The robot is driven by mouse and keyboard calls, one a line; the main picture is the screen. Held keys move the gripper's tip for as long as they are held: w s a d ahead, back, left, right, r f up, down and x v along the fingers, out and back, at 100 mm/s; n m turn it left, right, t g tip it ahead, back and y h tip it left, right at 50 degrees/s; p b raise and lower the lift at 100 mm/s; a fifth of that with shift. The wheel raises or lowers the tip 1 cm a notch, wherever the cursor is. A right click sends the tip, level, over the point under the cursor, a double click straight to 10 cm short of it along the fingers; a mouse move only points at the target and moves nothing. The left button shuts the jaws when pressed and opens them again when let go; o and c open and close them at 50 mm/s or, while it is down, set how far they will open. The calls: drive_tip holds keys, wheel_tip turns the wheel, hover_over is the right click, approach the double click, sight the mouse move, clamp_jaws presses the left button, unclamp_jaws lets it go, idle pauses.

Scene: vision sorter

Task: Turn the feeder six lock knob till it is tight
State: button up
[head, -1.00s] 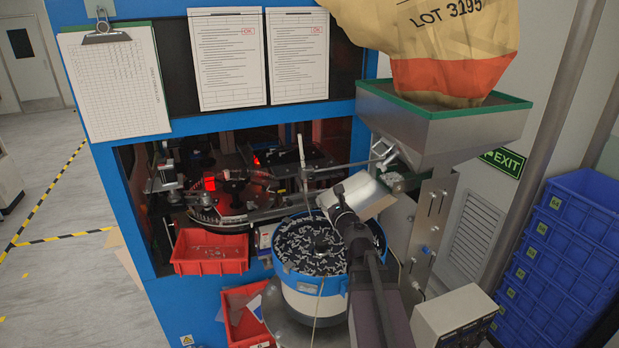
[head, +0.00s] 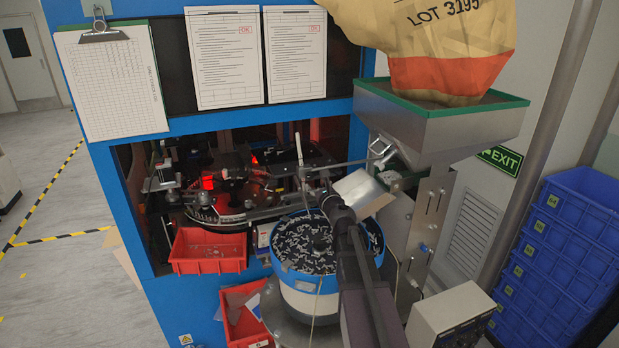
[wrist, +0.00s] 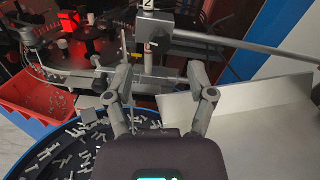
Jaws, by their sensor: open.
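My gripper (wrist: 165,72) is open and empty, its two fingers spread in the wrist view. In the head view my gripper (head: 327,190) is above the back of the bowl feeder (head: 308,283), facing the machine opening. A thin upright post with a label reading 2 (wrist: 148,5) stands beyond the fingers. A grey clamp block (wrist: 180,42) on it carries a long rod running right. In the head view the post (head: 299,150) stands behind my gripper. I cannot make out a knob marked six; whether a lock knob is between or behind the fingers is unclear.
A pale metal chute (head: 362,193) sits just right of my gripper, under the hopper (head: 440,118). A red bin (head: 209,252) hangs at the machine's front. The bowl holds many small metal parts. A control box (head: 452,320) and blue crates (head: 575,235) stand right.

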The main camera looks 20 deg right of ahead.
sight(310, 176)
drive_tip(key=shift+w, duration=3)
clamp_jaws()
